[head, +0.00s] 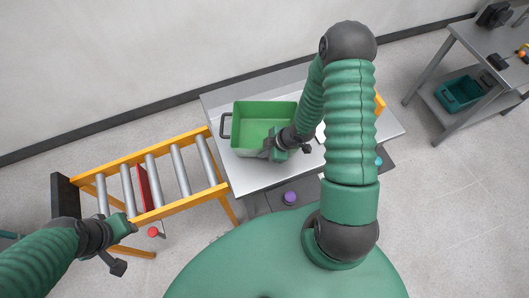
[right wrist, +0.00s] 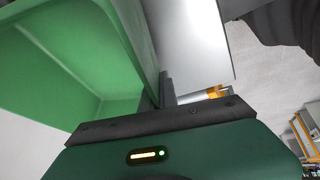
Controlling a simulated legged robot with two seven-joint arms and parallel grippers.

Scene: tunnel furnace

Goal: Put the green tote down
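The green tote (head: 247,108) is an open, empty bin over the grey table (head: 290,181), with a dark handle on its left side. I cannot tell from above whether its base touches the tabletop. My right gripper (head: 270,152) is at the tote's near right side, where the arm partly covers it. In the right wrist view the tote's wall (right wrist: 125,45) is close against the gripper, beside a dark upright part.
A roller conveyor (head: 182,205) with yellow rails and a red plate (head: 144,187) meets the table's left side. A purple knob (head: 290,198) and a red button (head: 153,232) are near me. A shelf at the right holds a teal bin (head: 460,93).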

